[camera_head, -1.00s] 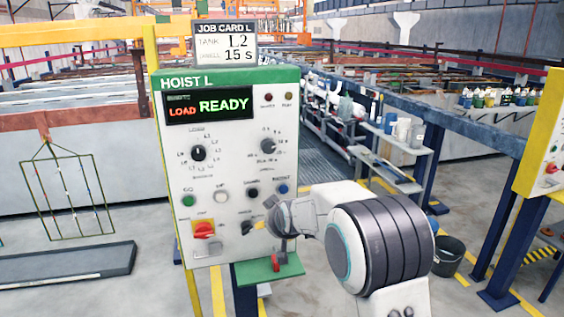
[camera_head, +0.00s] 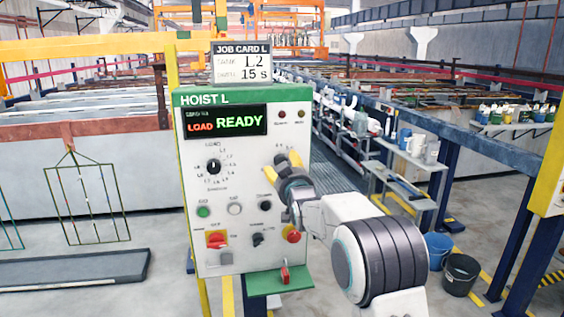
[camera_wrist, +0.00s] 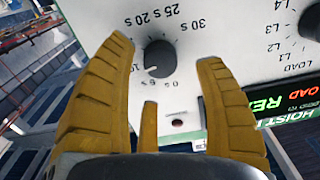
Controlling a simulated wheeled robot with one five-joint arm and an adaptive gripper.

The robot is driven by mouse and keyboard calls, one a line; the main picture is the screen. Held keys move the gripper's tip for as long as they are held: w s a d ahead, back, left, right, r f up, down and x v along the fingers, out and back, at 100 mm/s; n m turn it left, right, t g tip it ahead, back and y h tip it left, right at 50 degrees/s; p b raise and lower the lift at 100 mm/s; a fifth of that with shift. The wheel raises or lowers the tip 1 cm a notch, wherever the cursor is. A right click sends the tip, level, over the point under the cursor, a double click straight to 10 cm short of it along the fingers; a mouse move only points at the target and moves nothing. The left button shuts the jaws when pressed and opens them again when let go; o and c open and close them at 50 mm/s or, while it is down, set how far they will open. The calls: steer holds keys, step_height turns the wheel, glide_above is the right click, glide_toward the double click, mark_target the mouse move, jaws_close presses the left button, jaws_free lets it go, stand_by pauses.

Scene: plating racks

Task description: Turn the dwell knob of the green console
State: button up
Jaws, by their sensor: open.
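The green console (camera_head: 240,97) is headed HOIST L, and its display reads LOAD READY. Its dwell knob (camera_wrist: 159,58), black and round, shows in the wrist view inside an upside-down ring of seconds marks. A pale pointer mark on it points to the lower left, near the 10 mark. In the wrist view my gripper (camera_wrist: 165,54) has a finger on either side of the knob, with visible gaps. The job card (camera_head: 242,63) reads L2, 15 s.
The tank selector knob (camera_head: 213,167) sits left on the panel. Green (camera_head: 204,212) and white (camera_head: 235,208) buttons, a red switch (camera_head: 216,240) and a red emergency button (camera_head: 292,234) lie below. A green shelf (camera_head: 268,282) juts out under the panel.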

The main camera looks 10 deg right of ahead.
steer(key=shift+w+p, duration=0.6)
steer(key=shift+w, duration=1.2)
steer(key=shift+o, duration=0.2)
steer(key=c, duration=1.3)
steer(key=shift+o, duration=0.2)
steer(key=shift+f, duration=0.15)
steer(key=m+b, duration=0.2)
steer(key=b, duration=0.1)
steer(key=shift+f+m, duration=0.15)
steer(key=shift+m, duration=0.15)
steer(key=shift+m+b, duration=1.7)
steer(key=shift+m, duration=0.8)
steer(key=shift+r, duration=0.2)
steer(key=shift+a, duration=0.1)
